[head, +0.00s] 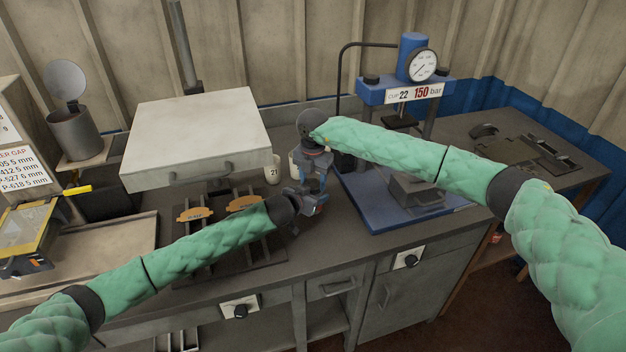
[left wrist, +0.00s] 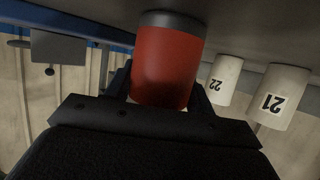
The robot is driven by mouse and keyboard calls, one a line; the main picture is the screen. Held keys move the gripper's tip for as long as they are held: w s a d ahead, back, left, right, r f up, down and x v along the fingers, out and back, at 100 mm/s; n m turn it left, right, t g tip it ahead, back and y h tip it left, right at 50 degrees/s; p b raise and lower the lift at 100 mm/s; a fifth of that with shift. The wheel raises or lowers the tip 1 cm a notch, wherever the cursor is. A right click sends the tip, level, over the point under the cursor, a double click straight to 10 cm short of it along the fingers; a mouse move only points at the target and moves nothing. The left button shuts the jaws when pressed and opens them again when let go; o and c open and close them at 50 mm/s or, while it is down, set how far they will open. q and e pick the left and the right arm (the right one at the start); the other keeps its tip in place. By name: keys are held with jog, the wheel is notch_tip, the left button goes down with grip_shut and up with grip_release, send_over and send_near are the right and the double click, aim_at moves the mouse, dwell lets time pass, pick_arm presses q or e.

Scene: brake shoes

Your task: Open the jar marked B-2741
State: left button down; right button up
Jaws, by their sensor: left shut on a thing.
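A red jar (left wrist: 167,65) with a dark band at one end fills the middle of the left wrist view, which looks upside down. No B-2741 mark is readable on its visible side. My left gripper (left wrist: 160,100) is shut on it, one finger on each side. In the head view my left gripper (head: 314,200) is over the bench near its front middle, and the jar is mostly hidden there. My right gripper (head: 318,170) is just above and behind the left one; its fingers are too small and overlapped to read.
White cups marked 21 (head: 273,170) and 22 (left wrist: 222,80) stand behind my grippers. A blue press (head: 405,90) with a gauge stands at the right. A large grey lidded box (head: 195,130) is at the left, with a slotted rack (head: 230,245) in front. Bench edge lies close in front.

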jog(key=n, duration=0.6)
jog(key=shift+n, duration=0.4)
jog(key=o, duration=1.1)
